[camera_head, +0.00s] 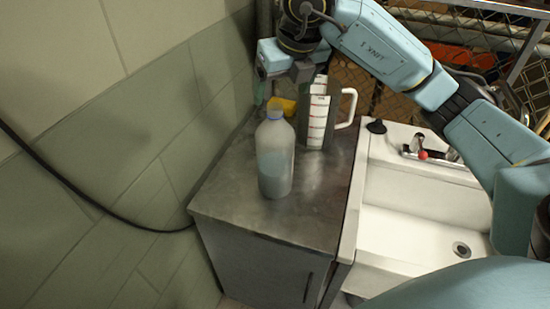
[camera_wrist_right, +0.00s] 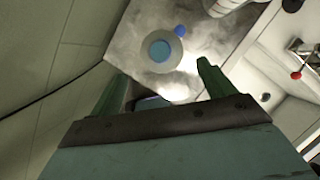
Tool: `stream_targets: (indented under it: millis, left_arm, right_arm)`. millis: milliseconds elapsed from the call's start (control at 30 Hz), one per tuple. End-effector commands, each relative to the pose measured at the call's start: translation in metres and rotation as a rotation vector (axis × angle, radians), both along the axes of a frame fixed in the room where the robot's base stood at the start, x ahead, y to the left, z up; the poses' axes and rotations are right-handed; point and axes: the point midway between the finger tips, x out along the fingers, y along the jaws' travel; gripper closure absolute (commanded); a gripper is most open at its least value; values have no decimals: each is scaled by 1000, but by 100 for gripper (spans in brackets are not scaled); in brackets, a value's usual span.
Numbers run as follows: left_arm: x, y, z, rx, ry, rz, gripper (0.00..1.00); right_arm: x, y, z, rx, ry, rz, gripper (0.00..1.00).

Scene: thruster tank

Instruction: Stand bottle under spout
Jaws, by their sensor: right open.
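A pale translucent bottle (camera_head: 275,160) with blue at its neck stands upright on the metal counter top. The right wrist view shows the bottle (camera_wrist_right: 158,50) beyond the fingertips, with a small blue part beside its round outline. My right gripper (camera_head: 280,88) is above and behind the bottle in the head view. In the right wrist view its green fingers (camera_wrist_right: 160,78) are apart with nothing held between them. A tap (camera_head: 420,148) with a red knob is at the sink; I cannot clearly make out a spout. My left gripper is not in view.
A measuring jug (camera_head: 319,115) with a white handle stands behind and right of the bottle. A yellow item (camera_head: 288,105) is at the back. The counter (camera_head: 240,205) is clear in front. A white sink (camera_head: 410,228) adjoins it on the right, a tiled wall (camera_head: 150,120) on the left.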

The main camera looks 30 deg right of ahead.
Motion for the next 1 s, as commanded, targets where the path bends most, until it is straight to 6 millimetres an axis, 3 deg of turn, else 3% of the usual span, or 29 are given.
stream_targets:
  millis: [200,433,700,1000]
  left_arm:
    - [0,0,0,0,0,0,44]
    - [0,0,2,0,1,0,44]
    - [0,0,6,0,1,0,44]
    - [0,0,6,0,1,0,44]
  right_arm:
    - [14,-1,-35,1,2,3,18]
    - [22,-1,-49,1,2,3,18]
    - [41,-3,-82,2,2,4,18]
    - [43,-3,-89,2,-1,5,18]
